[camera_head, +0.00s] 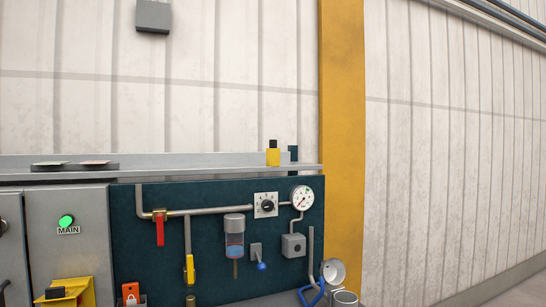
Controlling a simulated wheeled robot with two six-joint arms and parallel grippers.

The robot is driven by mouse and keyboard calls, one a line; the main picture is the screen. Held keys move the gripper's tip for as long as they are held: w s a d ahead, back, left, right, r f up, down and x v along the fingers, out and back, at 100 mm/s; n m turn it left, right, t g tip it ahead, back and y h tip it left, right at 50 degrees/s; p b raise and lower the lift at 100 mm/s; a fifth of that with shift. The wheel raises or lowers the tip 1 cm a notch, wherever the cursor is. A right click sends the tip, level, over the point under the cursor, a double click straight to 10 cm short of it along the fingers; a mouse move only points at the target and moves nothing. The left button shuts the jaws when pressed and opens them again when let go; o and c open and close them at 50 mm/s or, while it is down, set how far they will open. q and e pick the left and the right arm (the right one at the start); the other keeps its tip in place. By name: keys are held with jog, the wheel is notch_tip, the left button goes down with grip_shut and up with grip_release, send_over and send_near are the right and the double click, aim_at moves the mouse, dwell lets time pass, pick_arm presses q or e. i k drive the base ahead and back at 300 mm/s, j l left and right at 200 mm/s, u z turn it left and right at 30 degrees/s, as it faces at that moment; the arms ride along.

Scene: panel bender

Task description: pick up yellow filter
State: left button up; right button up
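A small yellow piece with a black top, which looks like the yellow filter (272,157), stands upright on the grey shelf (220,171) above the dark teal panel. It is near the shelf's right end, with a small dark and pale item just right of it. Neither of my grippers shows in the head view, so I see nothing touching the filter.
Below the shelf, the panel (150,260) carries pipes, a red lever (160,230), a clear bowl unit (234,237) and a round gauge (302,198). A yellow column (343,120) rises right of the shelf. Flat items (75,165) lie at the shelf's left.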

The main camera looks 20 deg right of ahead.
aim_at(273, 154)
jog(key=l+z, duration=0.1)
jog(key=l, duration=0.35)
jog(key=i+l+z, duration=0.1)
jog(key=l, duration=0.35)
jog(key=l+z, duration=0.1)
jog(key=l, duration=0.35)
jog(key=i+l+z, duration=0.1)
jog(key=l, duration=0.35)
jog(key=i+l+z, duration=0.1)
jog(key=l, duration=0.3)
